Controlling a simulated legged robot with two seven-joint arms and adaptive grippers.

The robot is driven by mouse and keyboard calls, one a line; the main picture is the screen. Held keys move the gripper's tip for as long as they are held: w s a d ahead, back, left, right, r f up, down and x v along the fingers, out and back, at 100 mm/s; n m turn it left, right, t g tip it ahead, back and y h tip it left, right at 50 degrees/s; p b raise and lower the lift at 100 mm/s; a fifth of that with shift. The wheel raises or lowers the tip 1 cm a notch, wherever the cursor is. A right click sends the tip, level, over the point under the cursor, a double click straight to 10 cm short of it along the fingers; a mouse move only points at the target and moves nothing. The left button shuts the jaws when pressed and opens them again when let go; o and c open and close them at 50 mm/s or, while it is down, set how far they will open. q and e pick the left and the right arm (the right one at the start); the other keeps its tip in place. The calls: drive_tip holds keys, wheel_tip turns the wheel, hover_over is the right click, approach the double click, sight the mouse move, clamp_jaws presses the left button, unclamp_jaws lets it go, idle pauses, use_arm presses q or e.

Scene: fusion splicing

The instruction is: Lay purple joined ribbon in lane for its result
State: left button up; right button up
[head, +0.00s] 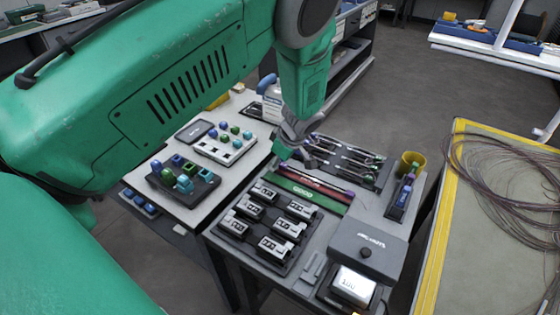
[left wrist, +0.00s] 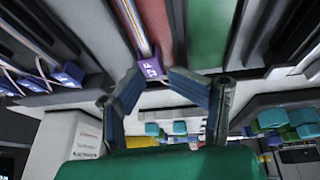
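The purple joined ribbon ends in a purple block (left wrist: 151,68) marked "3F" in the left wrist view. Its pale striped ribbon (left wrist: 130,22) runs away from the block along the edge of the red lane (left wrist: 156,18), beside the green lane (left wrist: 211,32). My left gripper (left wrist: 154,76) has its two fingertips at the sides of the block and looks shut on it. In the head view my left gripper (head: 288,153) is at the left end of the dark red lane (head: 318,184); a small purple end (head: 350,194) shows at the far right end. My right gripper is not in view.
A rack (head: 350,160) with several ribbons lies behind the lanes. The green lane (head: 300,194) and a tray of several grey units (head: 270,222) are in front. A yellow cup (head: 411,163) and a splicer (head: 367,247) stand right. Colored caps (head: 184,180) sit left.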

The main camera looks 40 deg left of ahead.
use_arm(q)
drive_tip(key=shift+s+a, duration=0.2)
drive_tip(key=shift+s, duration=0.05)
drive_tip(key=shift+d+r, duration=0.1)
drive_tip(key=shift+d, duration=0.05)
drive_tip(key=shift+d+r, duration=0.1)
drive_tip(key=shift+r, duration=0.05)
drive_tip(key=v, duration=1.1)
drive_tip(key=shift+r, duration=0.25)
drive_tip(key=shift+d, duration=0.1)
drive_tip(key=shift+w, duration=0.1)
